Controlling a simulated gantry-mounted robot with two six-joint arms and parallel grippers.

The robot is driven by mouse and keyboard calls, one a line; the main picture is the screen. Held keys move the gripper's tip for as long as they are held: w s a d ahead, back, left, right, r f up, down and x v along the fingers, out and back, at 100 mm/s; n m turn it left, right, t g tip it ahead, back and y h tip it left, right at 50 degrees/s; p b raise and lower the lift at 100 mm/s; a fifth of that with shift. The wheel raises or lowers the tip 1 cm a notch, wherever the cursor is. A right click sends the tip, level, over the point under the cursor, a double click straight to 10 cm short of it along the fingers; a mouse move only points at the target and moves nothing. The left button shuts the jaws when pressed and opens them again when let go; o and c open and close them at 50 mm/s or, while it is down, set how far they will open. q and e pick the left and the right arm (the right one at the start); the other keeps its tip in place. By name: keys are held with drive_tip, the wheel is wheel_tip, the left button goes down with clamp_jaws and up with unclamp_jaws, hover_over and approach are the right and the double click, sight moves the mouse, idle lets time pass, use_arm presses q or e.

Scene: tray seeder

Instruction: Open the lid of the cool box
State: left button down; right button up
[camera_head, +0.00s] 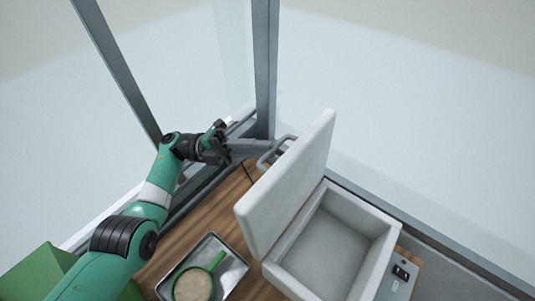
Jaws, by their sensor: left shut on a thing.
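The cool box (378,258) is a pale grey box at the lower right, with its empty inside showing. Its white lid (290,188) stands raised and tilted up along the box's left side. A grey bar handle (264,166) sticks out from the lid's outer face. My left gripper (258,151) reaches in from the left and is shut on the handle; the fingertips are small here and partly hard to make out. My right gripper is not in view.
A metal tray (234,276) with a green-handled pan (194,284) lies on the wooden table (215,218) left of the box. A switch panel (402,271) is at the right. Frame posts and a rail (264,70) stand behind my left gripper.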

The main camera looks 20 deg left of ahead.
use_arm(q)
drive_tip(key=c, duration=0.9)
unclamp_jaws()
drive_tip(key=shift+r, duration=0.1)
